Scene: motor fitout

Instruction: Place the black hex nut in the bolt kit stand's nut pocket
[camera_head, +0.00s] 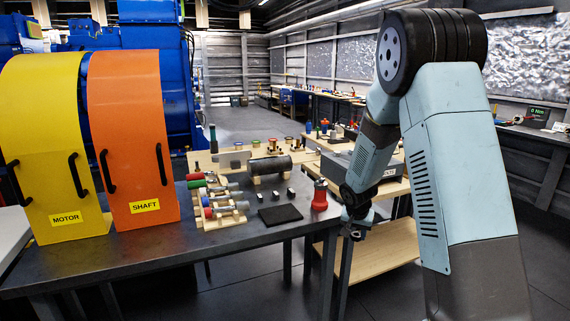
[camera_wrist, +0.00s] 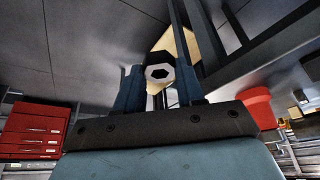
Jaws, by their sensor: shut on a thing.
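The black hex nut (camera_wrist: 160,61) is between the two fingertips of my gripper (camera_wrist: 157,76) in the wrist view, with its dark body and pale-looking end around the hole visible. My gripper is shut on it. In the head view my gripper (camera_head: 355,230) hangs low just off the right end of the dark workbench; the nut is too small to make out there. A light wooden stand (camera_head: 222,220) with several coloured-handled pieces sits on the bench, left of my gripper. I cannot tell for sure whether it is the bolt kit stand, and no nut pocket can be made out.
Yellow (camera_head: 50,140) and orange (camera_head: 130,130) guards fill the left. A wooden-shelved cart (camera_head: 385,245) is behind my gripper.

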